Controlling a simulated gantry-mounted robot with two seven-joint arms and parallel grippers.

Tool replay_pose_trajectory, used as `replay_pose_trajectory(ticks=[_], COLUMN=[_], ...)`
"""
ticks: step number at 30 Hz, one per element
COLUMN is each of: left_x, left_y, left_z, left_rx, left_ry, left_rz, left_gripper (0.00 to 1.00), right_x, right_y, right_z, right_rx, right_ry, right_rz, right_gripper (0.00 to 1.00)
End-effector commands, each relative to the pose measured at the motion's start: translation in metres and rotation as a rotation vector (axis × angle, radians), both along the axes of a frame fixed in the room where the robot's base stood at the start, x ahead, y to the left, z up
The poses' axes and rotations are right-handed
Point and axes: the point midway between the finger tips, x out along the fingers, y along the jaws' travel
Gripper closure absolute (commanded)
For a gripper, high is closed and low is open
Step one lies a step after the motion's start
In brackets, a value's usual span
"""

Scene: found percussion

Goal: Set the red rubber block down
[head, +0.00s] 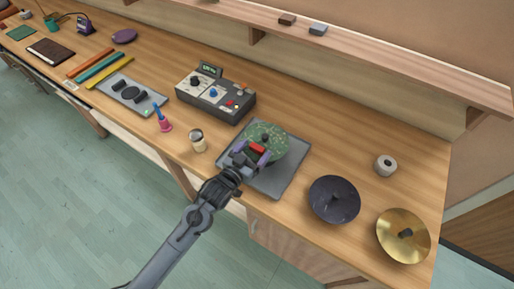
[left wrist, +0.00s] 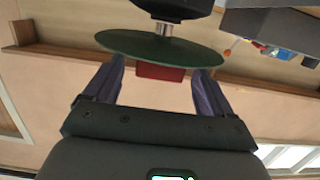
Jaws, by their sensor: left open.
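The red rubber block (head: 257,148) lies at the near part of the round green speckled disc (head: 272,133), close to its dark centre knob. My left gripper (head: 256,156) is open around the block, one purple finger on each side. In the left wrist view, the red block (left wrist: 160,72) shows against the green disc (left wrist: 160,47), partly hidden by its edge. A gap shows between the block and each fingertip of the gripper (left wrist: 160,75). My right gripper is not in view.
The disc stands over a grey mat (head: 283,181). A dark bowl-like disc (head: 333,200), a brass cymbal (head: 402,236) and a tape roll (head: 386,165) are to the right. A small cup (head: 198,141) and a control box (head: 216,96) are to the left. A shelf (head: 400,65) runs behind.

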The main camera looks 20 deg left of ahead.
Motion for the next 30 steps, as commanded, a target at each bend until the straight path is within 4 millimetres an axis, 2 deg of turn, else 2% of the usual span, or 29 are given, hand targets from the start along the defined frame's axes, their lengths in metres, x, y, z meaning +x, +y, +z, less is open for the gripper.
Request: replay_pose_trajectory(ticks=[3,9,15,20,23,26,30], left_x=[-0.024,-0.057,-0.078,-0.086,-0.095,-0.114,-0.158], left_y=[0.004,0.011,0.015,0.016,0.017,0.019,0.024], left_z=[0.000,0.004,0.007,0.006,-0.001,-0.017,-0.041], left_rx=[0.000,0.000,0.000,0.003,0.015,0.044,0.096], left_ry=[0.002,0.002,0.002,0.018,0.083,0.208,0.455], left_rz=[0.000,-0.001,0.000,0.003,0.013,0.031,0.054], left_gripper=[0.16,0.16,0.16,0.16,0.16,0.16,0.16], right_x=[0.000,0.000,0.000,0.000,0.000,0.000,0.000], right_y=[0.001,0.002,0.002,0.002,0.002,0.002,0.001], right_z=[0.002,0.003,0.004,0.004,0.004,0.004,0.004], right_rx=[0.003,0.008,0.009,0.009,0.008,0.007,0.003], right_ry=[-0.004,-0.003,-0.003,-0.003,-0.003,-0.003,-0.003], right_rz=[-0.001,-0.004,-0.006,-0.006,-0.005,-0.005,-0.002], right_gripper=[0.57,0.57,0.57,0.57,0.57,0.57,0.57])
